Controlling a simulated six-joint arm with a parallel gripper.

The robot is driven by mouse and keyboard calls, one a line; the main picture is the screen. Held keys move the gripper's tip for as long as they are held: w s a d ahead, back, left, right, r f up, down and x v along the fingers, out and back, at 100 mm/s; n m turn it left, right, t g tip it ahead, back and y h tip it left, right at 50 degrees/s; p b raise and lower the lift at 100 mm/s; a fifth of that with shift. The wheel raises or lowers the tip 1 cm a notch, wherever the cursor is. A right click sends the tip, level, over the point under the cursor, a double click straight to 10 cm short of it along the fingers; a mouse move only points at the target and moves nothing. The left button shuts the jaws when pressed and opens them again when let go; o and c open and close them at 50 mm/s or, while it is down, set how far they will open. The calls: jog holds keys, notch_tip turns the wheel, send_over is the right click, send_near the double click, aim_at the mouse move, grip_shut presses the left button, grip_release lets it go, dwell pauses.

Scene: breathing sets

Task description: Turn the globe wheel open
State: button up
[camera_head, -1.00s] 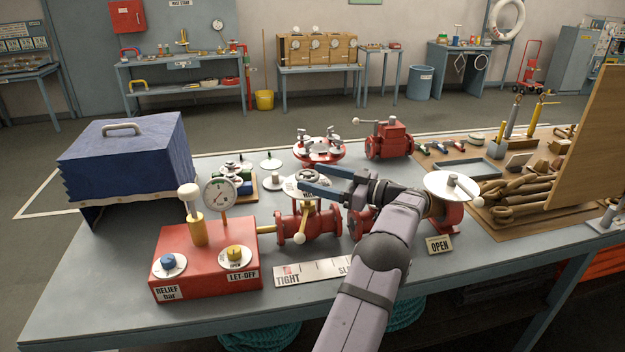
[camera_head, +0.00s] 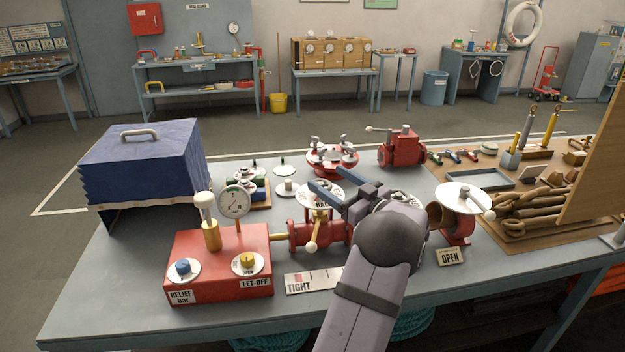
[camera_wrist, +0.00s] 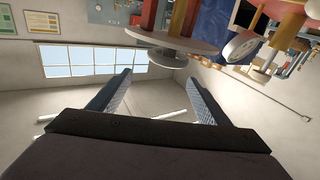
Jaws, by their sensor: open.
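In the head view, a red flanged valve (camera_head: 306,234) lies in the middle of the bench, with a white lettered disc (camera_head: 318,203) above it and a pale knob (camera_head: 311,246) in front. I cannot tell for sure which fitting is the globe wheel. My gripper (camera_head: 325,179) is open, with blue fingers above and beside that disc, and nothing visible between them. My arm hides the valve's right part. In the wrist view, my fingers (camera_wrist: 160,79) are apart, and a round plate (camera_wrist: 158,41) with a red post lies beyond them. Contact is not visible.
A red box with a gauge (camera_head: 218,262) stands left. A red fitting with a white disc and handle (camera_head: 457,228) stands right, behind an OPEN card (camera_head: 450,257). A TIGHT card (camera_head: 313,281) lies in front. A blue cover (camera_head: 145,160) stands back left.

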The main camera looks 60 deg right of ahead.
aim_at(316, 180)
jog(key=shift+w+a+f+m+g+h, duration=0.1)
jog(key=shift+f+m, duration=0.1)
jog(key=shift+f, duration=0.3)
jog(key=shift+s+a+f+m+g+h, duration=0.1)
jog(key=shift+a+f+m, duration=0.1)
jog(key=shift+f, duration=0.3)
jog(key=shift+w+a+f+m+g+h, duration=0.1)
jog(key=shift+f+m, duration=0.1)
jog(key=shift+f, duration=0.3)
jog(key=p+x, duration=0.2)
jog(key=x, duration=0.4)
jog(key=shift+p, duration=0.35)
jog(key=shift+w+d, duration=0.25)
jog(key=shift+w, duration=0.4)
jog(key=c, duration=1.1)
